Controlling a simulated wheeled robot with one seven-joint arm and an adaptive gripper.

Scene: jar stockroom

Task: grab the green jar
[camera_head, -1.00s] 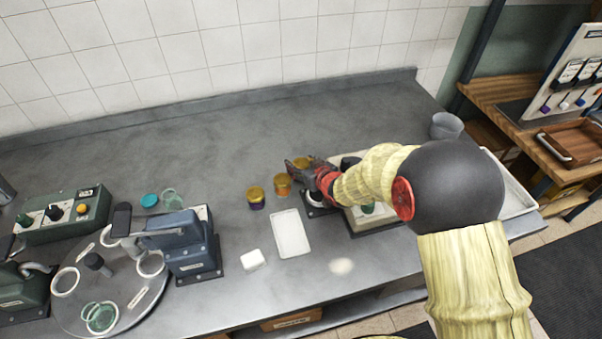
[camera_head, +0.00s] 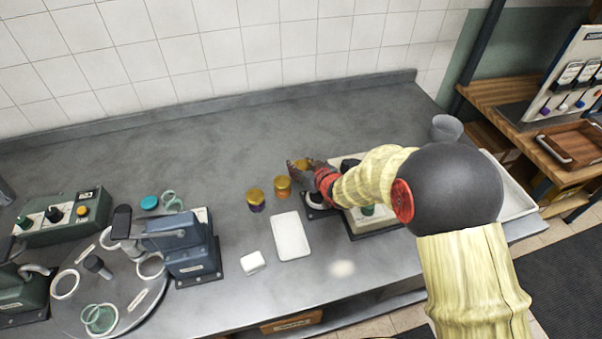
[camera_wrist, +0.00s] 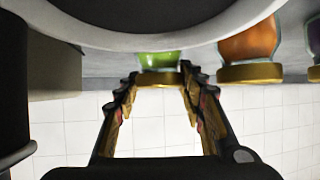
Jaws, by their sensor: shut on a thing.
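The green jar (camera_wrist: 158,60) has a gold lid and appears upside down in the wrist view, between the two fingertips of my gripper (camera_wrist: 160,76). My gripper is shut on it. In the head view my gripper (camera_head: 303,169) is at the far end of a row of gold-lidded jars. There the green jar's body is mostly hidden by the fingers. I cannot tell whether the jar still touches the counter.
An orange jar (camera_head: 282,187) stands close beside my gripper, with a purple jar (camera_head: 256,200) beyond it. A white tray (camera_head: 291,236) and a white block (camera_head: 253,262) lie nearer. A blue press (camera_head: 184,245) and turntable stand left. The back counter is clear.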

